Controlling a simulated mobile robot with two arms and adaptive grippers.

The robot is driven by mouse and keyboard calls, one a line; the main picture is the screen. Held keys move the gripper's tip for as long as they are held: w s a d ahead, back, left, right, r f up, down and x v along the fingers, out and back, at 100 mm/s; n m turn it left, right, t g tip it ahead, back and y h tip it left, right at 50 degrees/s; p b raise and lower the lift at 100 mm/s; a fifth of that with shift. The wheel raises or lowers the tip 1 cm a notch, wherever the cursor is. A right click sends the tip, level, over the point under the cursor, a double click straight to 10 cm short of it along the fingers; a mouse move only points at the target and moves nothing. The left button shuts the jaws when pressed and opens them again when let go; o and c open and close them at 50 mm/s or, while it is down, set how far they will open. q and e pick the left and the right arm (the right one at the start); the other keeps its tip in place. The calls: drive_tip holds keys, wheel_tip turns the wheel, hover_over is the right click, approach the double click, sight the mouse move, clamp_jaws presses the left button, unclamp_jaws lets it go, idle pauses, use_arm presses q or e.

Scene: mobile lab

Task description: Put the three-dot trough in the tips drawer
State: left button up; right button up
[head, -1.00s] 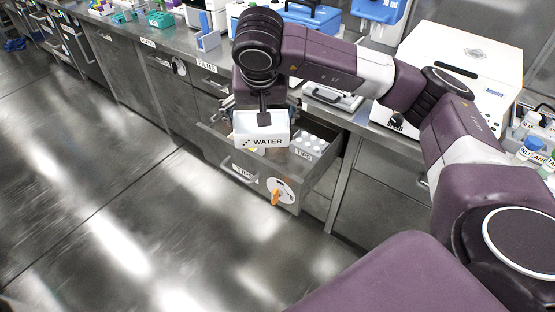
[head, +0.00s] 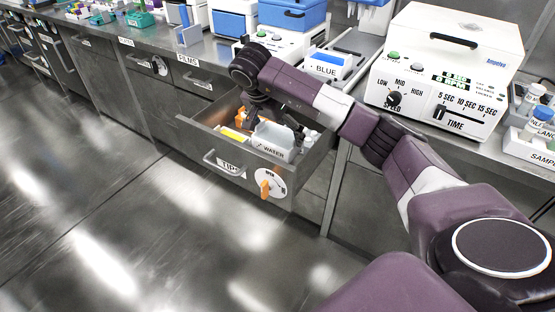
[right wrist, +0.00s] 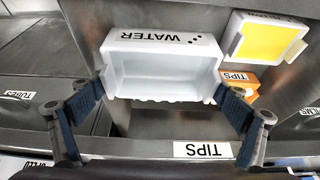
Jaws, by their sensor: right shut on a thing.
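The white trough (head: 272,138) is marked WATER and sits within the walls of the open tips drawer (head: 250,180). In the right wrist view the trough (right wrist: 160,82) shows its hollow inside, with dots beside the word. My right gripper (right wrist: 162,88) is shut on it, one finger at each end. In the head view my right gripper (head: 258,115) reaches down into the drawer from above, partly hidden by my arm. Whether the trough touches the drawer floor cannot be told. My left gripper is not in view.
A yellow-topped box (right wrist: 268,40) and an orange box (right wrist: 240,78) lie in the drawer beside the trough. A SPEED/TIME machine (head: 440,85) stands on the counter.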

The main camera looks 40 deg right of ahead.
wheel_tip(320, 180, down, 10)
drive_tip(key=shift+r+b, duration=0.25)
drive_tip(key=shift+b, duration=0.3)
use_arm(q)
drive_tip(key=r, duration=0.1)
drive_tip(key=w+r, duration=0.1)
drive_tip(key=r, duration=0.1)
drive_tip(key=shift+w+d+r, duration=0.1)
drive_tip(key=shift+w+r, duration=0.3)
use_arm(e)
drive_tip(key=shift+f, duration=0.1)
drive_tip(key=shift+f, duration=0.15)
drive_tip(key=o, duration=1.1)
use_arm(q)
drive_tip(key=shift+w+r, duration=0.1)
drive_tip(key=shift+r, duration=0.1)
